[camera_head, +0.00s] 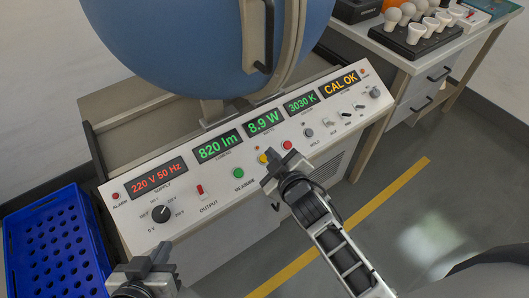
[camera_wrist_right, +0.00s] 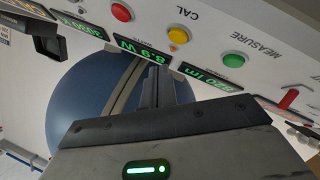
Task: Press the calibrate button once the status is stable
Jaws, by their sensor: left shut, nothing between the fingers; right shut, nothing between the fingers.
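The control panel (camera_head: 215,205) carries a yellow CAL button (camera_head: 262,158) between a green MEASURE button (camera_head: 238,172) and a red button (camera_head: 288,145). Its amber display (camera_head: 341,83) reads "CAL OK". My right gripper (camera_head: 272,154) is shut and empty, its tips close beside the yellow button in the head view. In the right wrist view, which is upside down, the shut fingers (camera_wrist_right: 158,76) appear apart from the yellow button (camera_wrist_right: 178,36). Contact cannot be seen clearly. My left gripper (camera_head: 160,252) is shut and empty, near the panel's lower left edge.
Other displays read 220 V 50 Hz, 820 lm, 8.9 W and 3030 K. A large blue sphere (camera_head: 190,45) stands behind the panel. A blue crate (camera_head: 55,245) is at left. A side table at upper right holds a dark tray of bulbs (camera_head: 415,45). The floor at right is clear.

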